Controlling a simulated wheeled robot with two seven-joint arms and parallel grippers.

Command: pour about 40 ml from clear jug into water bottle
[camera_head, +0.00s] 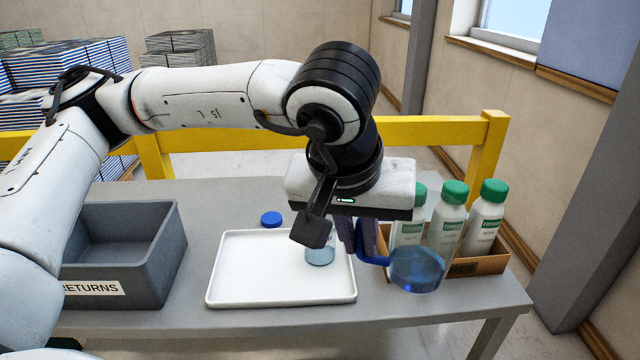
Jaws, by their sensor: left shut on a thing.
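The clear jug (417,272) holds blue liquid and has a blue handle (372,257) on its left side. My left gripper (338,232) is shut on the jug at its handle side; the grip itself is partly hidden by the finger and wrist. The jug is in front of the bottle crate, right of the white tray. The water bottle (320,256) stands on the tray, its upper part hidden behind my left gripper. The jug's body is to the right of this bottle. I cannot tell how far the jug is tilted. My right gripper is not in view.
The white tray (240,283) has bare room on its left. A blue cap (271,219) lies behind it. A grey returns bin (150,275) stands at left. A cardboard crate (490,264) holds several green-capped bottles (447,218) at right. A yellow rail (440,130) runs behind the table.

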